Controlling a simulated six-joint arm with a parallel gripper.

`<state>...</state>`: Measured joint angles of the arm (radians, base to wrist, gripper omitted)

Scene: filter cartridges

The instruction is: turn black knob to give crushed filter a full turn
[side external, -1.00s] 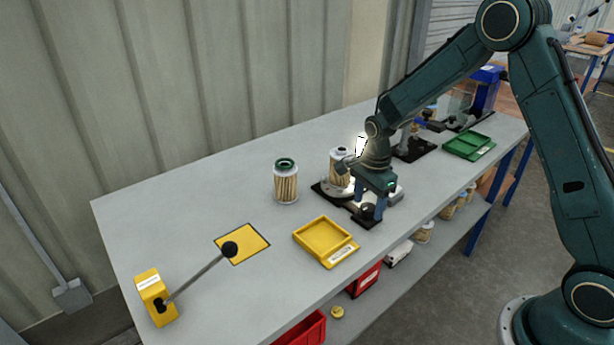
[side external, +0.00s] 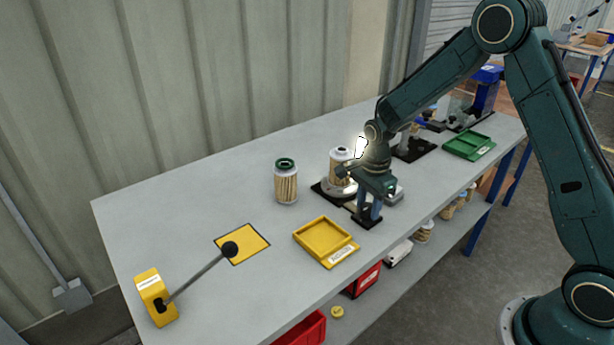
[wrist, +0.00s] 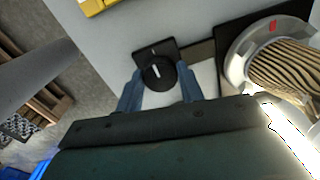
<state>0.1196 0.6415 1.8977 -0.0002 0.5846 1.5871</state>
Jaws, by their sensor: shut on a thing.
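The black knob (wrist: 158,72), round with a white line on top, sits on a dark base plate between my fingers in the wrist view. My gripper (side external: 369,207) points down over it and is shut on it; the fingers hide most of the knob in the side view. The crushed filter (side external: 340,156), with tan pleats and a pale cap, stands upright on a round pale turntable (side external: 337,188) just behind and left of my gripper. In the wrist view the filter's pleats (wrist: 288,66) look bent, beside a red mark on the turntable.
A green-topped filter (side external: 286,182) stands left of the turntable. A yellow tray (side external: 325,236) lies in front, a green tray (side external: 469,146) to the right. A yellow lever box (side external: 156,297) with a long black-knobbed handle is at the left. The table's back left is clear.

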